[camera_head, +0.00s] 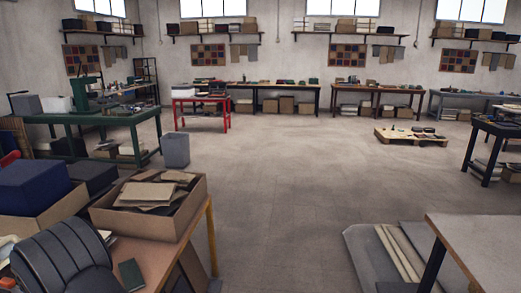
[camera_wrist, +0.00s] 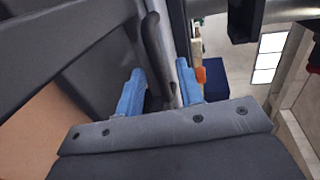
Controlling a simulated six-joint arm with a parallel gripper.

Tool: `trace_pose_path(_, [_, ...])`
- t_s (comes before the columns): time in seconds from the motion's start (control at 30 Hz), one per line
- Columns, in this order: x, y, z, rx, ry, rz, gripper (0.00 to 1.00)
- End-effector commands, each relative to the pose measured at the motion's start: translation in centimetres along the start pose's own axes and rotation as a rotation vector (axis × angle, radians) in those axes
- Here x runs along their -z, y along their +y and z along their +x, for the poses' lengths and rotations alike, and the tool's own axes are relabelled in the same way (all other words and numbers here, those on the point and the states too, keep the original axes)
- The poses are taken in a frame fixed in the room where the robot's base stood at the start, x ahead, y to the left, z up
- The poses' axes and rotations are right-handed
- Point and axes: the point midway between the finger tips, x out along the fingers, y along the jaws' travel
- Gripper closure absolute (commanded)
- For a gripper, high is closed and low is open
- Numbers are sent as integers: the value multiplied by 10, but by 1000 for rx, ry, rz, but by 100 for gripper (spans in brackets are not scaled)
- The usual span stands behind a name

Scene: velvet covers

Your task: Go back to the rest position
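My gripper (camera_wrist: 160,88) shows in the wrist view as two blue fingers, set apart. A dark upright piece with a rounded end (camera_wrist: 153,45) and a grey edge show in the gap between them. I cannot tell whether the fingers press on these or they lie behind. My gripper does not show in the head view. No marker for the rest position is visible.
A cardboard box of brown sheets (camera_head: 150,218) stands on a table at lower left. A blue block (camera_head: 30,187) and a dark ribbed curved object (camera_head: 65,258) are near it. A grey-topped table (camera_head: 485,242) is at lower right.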

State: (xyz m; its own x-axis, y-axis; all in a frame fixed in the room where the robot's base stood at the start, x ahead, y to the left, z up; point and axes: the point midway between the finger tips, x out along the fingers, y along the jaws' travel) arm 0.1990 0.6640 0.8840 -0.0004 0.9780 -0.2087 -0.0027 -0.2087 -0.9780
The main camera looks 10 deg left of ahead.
Motion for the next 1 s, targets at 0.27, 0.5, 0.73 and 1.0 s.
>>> trace_pose_path(0.27, [1, -1, -30, -1, 2, 2, 66])
trace_pose_path(0.5, [1, -1, -78, 0, 2, 1, 66])
trace_pose_path(0.73, [1, -1, -124, 1, 3, 1, 66])
trace_pose_path(1.0, [1, -2, -174, 2, 3, 0, 66])
